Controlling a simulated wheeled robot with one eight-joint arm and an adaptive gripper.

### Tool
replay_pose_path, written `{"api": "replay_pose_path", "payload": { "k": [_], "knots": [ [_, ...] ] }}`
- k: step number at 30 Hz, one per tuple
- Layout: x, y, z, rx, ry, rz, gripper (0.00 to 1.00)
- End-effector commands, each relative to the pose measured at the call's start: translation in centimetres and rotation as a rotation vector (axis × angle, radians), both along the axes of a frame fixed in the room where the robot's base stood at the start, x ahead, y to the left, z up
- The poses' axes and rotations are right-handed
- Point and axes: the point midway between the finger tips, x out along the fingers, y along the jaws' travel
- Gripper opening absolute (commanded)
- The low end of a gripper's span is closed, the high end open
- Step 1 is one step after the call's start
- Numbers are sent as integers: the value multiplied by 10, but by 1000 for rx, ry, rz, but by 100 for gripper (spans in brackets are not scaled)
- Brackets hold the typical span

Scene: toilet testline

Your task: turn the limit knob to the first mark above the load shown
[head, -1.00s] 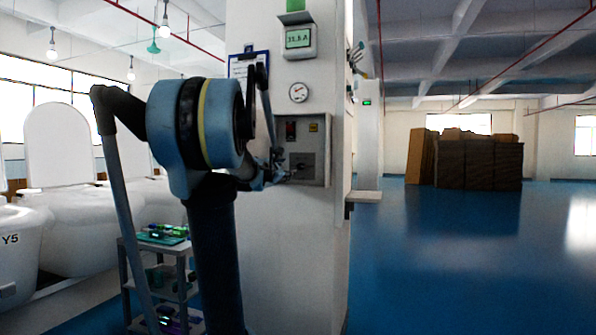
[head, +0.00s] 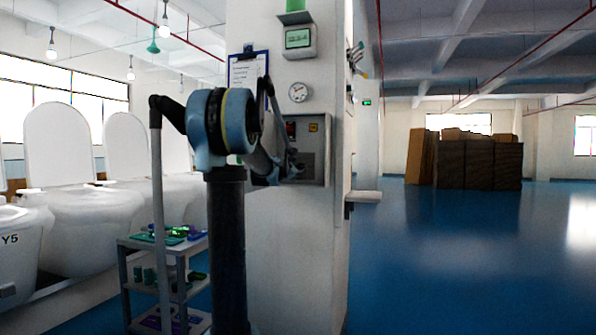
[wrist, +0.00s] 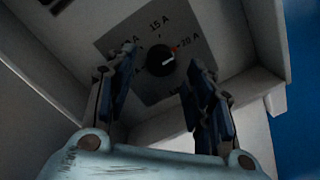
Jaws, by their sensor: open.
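The limit knob (wrist: 159,61) is a round black dial with a pale pointer line, on a grey scale plate (wrist: 113,40) in the wrist view. The pointer lies toward the right side; its exact mark is unclear. Marks 15 A and 20 A are readable, with a red spot by 20 A; a mark at left is partly hidden by a finger. My gripper (wrist: 161,64) is open, its fingers to either side of the knob, with no contact visible. In the head view my gripper (head: 289,168) is before the control box (head: 315,140). The load display (head: 298,39) is green, its digits too blurred to read.
A small shelf (head: 363,196) juts out at right. A cart (head: 140,243) with parts stands at lower left by white toilets.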

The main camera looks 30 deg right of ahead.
Motion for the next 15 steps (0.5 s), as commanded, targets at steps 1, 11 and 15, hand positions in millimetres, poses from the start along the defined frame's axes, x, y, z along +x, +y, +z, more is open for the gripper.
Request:
{"api": "replay_pose_path", "payload": {
  "k": [1, 11, 15],
  "knots": [
    [4, -6, 0, 0, 0, -1, 48],
    [19, -25, 0, 0, 0, -1, 48],
    [20, -27, 0, 0, 0, 0, 48]
  ]
}}
